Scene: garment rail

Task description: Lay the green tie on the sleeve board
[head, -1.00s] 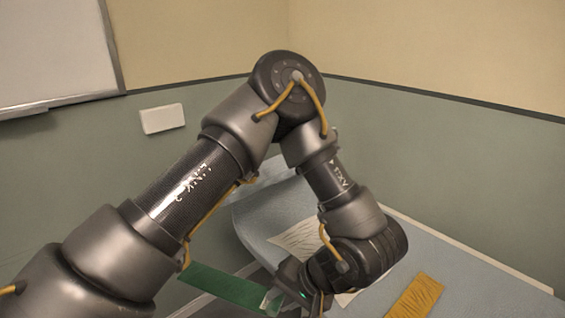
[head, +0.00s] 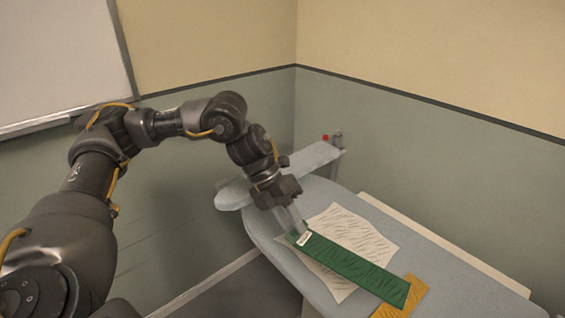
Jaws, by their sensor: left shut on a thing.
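The green tie (head: 352,266) is a long flat strip with a white label at its left end. It stretches to the lower right over a pale patterned cloth and an orange cloth on the ironing board. My left gripper (head: 297,234) is shut on the tie's labelled end. I cannot tell whether the tie touches the cloths along its length. The sleeve board (head: 236,194) is a narrow pale-blue padded board behind the gripper, partly hidden by my left arm. Nothing lies on its visible part. My right gripper is not in view.
The large pale-blue ironing board (head: 455,283) fills the lower right. The pale patterned cloth (head: 350,228) and the orange cloth (head: 413,293) lie on it. Walls close in behind.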

